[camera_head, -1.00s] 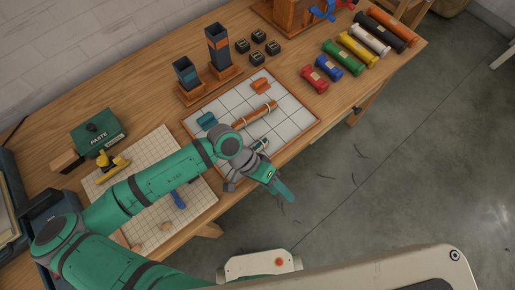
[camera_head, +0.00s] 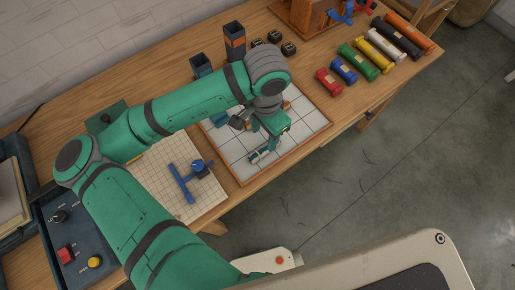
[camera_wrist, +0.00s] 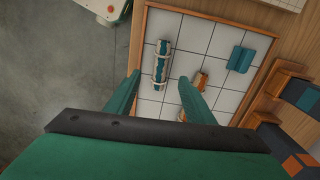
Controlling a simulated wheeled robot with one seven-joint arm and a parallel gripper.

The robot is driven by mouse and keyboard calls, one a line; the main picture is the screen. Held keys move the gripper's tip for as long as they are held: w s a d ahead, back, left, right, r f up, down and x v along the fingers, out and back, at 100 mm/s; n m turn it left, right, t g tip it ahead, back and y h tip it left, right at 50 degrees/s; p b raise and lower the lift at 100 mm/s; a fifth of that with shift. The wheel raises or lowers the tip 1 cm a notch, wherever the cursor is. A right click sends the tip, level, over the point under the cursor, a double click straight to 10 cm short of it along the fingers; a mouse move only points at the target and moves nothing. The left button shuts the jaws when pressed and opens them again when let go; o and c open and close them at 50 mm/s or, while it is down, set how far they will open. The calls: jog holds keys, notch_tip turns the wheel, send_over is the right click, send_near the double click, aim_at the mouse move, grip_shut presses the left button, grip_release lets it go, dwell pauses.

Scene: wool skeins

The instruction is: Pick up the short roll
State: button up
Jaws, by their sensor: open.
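The short roll (camera_wrist: 162,62) is teal with white bands. It lies on the white tiled tray (camera_wrist: 220,40). In the head view the short roll (camera_head: 264,153) shows near the tray's front edge, just below my gripper (camera_head: 272,138). In the wrist view my gripper (camera_wrist: 160,78) is open and empty, with the roll showing between and beyond its two fingertips. Whether the fingers are level with the roll I cannot tell. An orange roll (camera_wrist: 201,79) with a white band is partly hidden behind the right finger.
A teal block (camera_wrist: 241,59) sits on the same tray. Dark upright boxes (camera_head: 236,42) stand behind it. A row of coloured rolls (camera_head: 361,62) lies at the right of the table. A blue tool (camera_head: 182,185) lies on the gridded mat (camera_head: 160,163).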

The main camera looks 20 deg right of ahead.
send_over(265, 148)
jog(key=f, duration=0.4)
jog(key=shift+a+f, duration=0.25)
jog(key=shift+f, duration=0.1)
jog(key=shift+d+f, duration=0.15)
jog(key=shift+f, duration=1.3)
jog(key=shift+d+f, duration=0.1)
jog(key=shift+f, duration=1.35)
jog(key=shift+w, duration=0.1)
jog(key=c, duration=1.1)
